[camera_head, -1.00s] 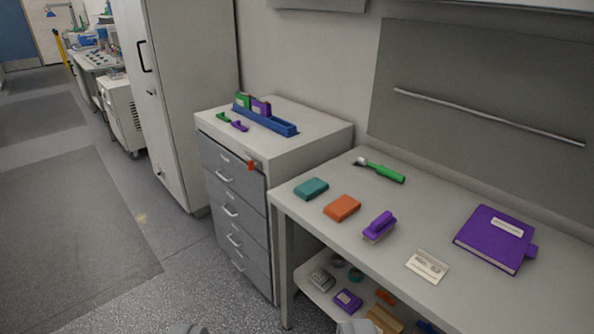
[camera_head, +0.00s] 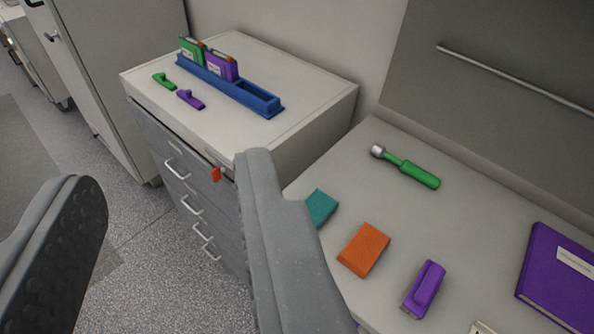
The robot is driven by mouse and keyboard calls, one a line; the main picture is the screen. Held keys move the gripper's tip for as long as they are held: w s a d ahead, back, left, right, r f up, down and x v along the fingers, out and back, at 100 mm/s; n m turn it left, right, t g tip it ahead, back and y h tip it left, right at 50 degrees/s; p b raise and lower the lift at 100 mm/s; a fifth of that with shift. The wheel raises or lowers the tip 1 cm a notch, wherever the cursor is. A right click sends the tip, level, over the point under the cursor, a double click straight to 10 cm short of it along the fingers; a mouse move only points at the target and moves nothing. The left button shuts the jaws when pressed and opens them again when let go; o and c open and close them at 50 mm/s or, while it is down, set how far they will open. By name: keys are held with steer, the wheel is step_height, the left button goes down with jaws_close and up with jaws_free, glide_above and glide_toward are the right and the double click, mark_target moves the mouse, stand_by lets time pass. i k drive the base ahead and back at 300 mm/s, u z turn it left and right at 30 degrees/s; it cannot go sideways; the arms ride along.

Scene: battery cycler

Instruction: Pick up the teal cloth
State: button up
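The teal cloth (camera_head: 321,206) lies folded on the workbench top near its left end. It is partly hidden behind the right finger of my gripper. My gripper (camera_head: 172,215) is open and empty, with its two grey fingers wide apart in the lower left of the view. The gap between the fingers is over the floor and the drawer cabinet's front, to the left of the cloth. The right finger overlaps the cloth in the picture; I cannot tell how far above it the finger is.
An orange cloth (camera_head: 363,249) lies beside the teal one, then a purple stapler-like tool (camera_head: 424,289) and a purple binder (camera_head: 560,275). A green-handled tool (camera_head: 411,170) lies behind. The drawer cabinet (camera_head: 310,107) stands left, bearing a blue rack (camera_head: 262,100) and small clips.

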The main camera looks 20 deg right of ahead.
mark_target(321, 207)
steer(key=i, duration=0.9)
steer(key=z, duration=0.1)
